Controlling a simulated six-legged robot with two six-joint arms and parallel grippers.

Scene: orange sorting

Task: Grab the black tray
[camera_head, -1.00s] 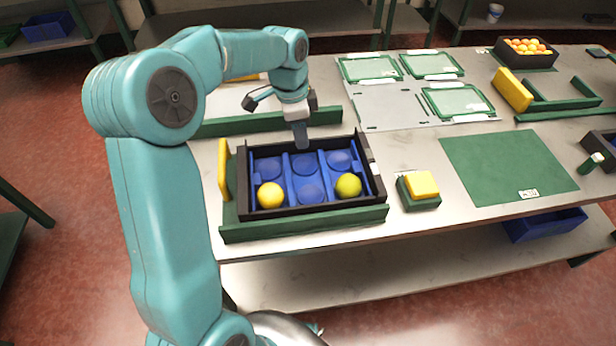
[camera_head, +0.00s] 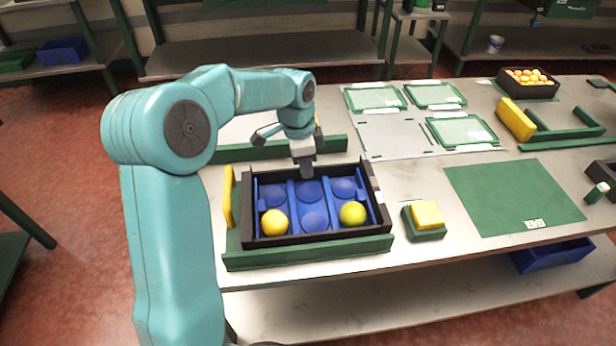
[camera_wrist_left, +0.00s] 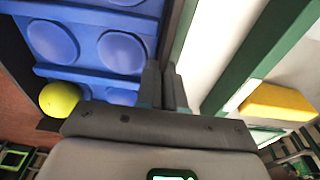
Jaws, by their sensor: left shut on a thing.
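The black tray (camera_head: 378,198) is an open rectangular box on the table, with a blue insert (camera_head: 313,221) of round hollows in it. Two yellow balls sit in its front hollows, one at the left (camera_head: 274,222) and one at the right (camera_head: 353,214). My left gripper (camera_head: 307,172) points down at the middle of the tray's far wall and is shut on that wall. In the left wrist view the fingers (camera_wrist_left: 164,86) close on the dark wall (camera_wrist_left: 178,28) beside the blue hollows. My right gripper is not in view.
A green rail (camera_head: 310,252) runs along the tray's front, and another green bar (camera_head: 235,152) lies behind it. A yellow block (camera_head: 229,197) stands at its left. A yellow pad on a green block (camera_head: 427,215) is to the right. A flat green mat (camera_head: 520,197) lies farther right.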

